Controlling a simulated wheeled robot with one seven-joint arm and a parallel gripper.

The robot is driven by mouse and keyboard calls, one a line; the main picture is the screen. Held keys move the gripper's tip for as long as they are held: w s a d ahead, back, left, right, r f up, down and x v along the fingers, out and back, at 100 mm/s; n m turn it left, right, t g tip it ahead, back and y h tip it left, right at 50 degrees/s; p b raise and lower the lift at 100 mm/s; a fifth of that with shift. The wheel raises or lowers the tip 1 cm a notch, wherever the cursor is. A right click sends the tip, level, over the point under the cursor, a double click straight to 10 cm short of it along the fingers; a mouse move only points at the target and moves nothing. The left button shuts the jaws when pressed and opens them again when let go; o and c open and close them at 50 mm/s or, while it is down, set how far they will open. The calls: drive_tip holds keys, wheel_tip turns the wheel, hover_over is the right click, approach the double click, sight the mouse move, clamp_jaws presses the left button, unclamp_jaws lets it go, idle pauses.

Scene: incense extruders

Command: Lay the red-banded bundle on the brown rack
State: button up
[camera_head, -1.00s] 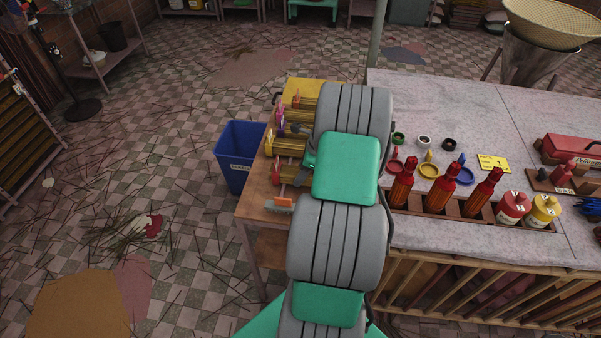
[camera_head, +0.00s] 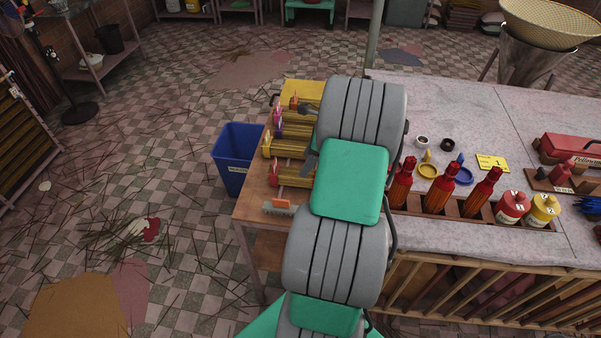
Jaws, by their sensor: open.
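The red-banded bundle (camera_head: 293,178) lies on the wooden side table, nearest the front of several yellowish stick bundles. Its red band (camera_head: 274,172) shows at its left end; its right end is hidden behind my arm. My gripper (camera_head: 309,136) shows only in part, as grey finger pieces at the left edge of my arm, above the bundles. It is open, and no bundle is seen between its fingers. I cannot tell which thing is the brown rack; a brown wooden holder (camera_head: 471,213) with red bottles stands on the counter.
Bundles with yellow (camera_head: 267,144), purple (camera_head: 278,122) and orange (camera_head: 294,102) bands lie close behind. A brush (camera_head: 279,207) lies at the table's front. A blue bin (camera_head: 237,158) stands left. The grey counter (camera_head: 460,110) holds small dishes and jars.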

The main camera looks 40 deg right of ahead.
drive_tip(key=a+v, duration=0.1)
drive_tip(key=v, duration=0.3)
drive_tip(key=w+a+r+n, duration=0.1)
drive_tip(key=a+r+n, duration=0.25)
drive_tip(key=a, duration=0.25)
drive_tip(key=w+a+r+n+h, duration=0.1)
drive_tip(key=a+r+n, duration=0.1)
drive_tip(key=a+n, duration=0.35)
drive_tip(key=w+a+r+n, duration=0.2)
drive_tip(key=a+n, duration=0.1)
drive_tip(key=a, duration=0.3)
drive_tip(key=s+a+n, duration=0.5)
drive_tip(key=a+n, duration=0.3)
drive_tip(key=s+a+r+n+h, duration=0.1)
drive_tip(key=s+a+n, duration=0.4)
drive_tip(key=a+n, duration=0.2)
drive_tip(key=shift+s+a+r+n+h, duration=0.2)
drive_tip(key=shift+s+a+n+h, duration=0.15)
drive_tip(key=shift+n, duration=0.45)
drive_tip(key=shift+w, duration=0.1)
